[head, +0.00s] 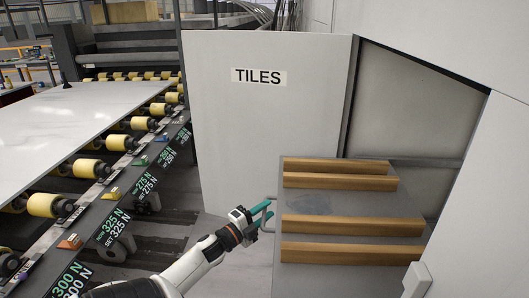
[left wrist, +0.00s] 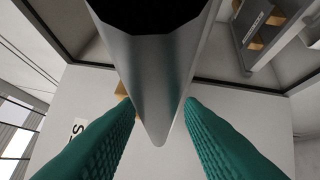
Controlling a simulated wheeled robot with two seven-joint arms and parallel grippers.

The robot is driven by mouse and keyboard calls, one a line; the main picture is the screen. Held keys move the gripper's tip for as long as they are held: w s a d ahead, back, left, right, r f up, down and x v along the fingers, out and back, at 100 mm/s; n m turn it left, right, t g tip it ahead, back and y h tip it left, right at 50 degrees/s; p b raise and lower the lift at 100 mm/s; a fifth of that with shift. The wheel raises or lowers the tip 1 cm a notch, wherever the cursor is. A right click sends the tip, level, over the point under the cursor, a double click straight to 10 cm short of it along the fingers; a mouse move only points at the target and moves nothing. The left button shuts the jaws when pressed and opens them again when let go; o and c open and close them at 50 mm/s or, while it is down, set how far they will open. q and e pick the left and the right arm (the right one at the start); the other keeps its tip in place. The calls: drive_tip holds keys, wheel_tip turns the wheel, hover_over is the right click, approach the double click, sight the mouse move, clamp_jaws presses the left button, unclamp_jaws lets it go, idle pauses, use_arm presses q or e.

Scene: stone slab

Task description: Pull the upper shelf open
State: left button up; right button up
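The upper shelf (head: 340,203) is a grey board with several wooden slats, in the opening of a white cabinet at the right of the head view. A thin metal handle (head: 268,228) stands at its left edge. My left gripper (head: 268,208), with teal fingers, is at this handle. Its fingers look apart in the head view. In the left wrist view the fingers (left wrist: 160,110) stand apart, with a grey metal piece (left wrist: 157,70) in front of or between them. I cannot tell whether they touch it. My right gripper is not in view.
A white panel labelled TILES (head: 259,77) stands behind my left gripper. At the left, a roller conveyor (head: 120,142) carries a large white slab (head: 70,120). Grey floor lies between the conveyor and the shelf.

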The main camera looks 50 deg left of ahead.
use_arm(q)
drive_tip(key=shift+s, duration=0.1)
drive_tip(key=s+f+b, duration=0.1)
drive_tip(key=s+b, duration=0.2)
drive_tip(key=s, duration=0.8)
drive_tip(key=shift+s+d+f+b, duration=0.3)
drive_tip(key=shift+s+d+b, duration=0.05)
drive_tip(key=shift+d+b, duration=0.05)
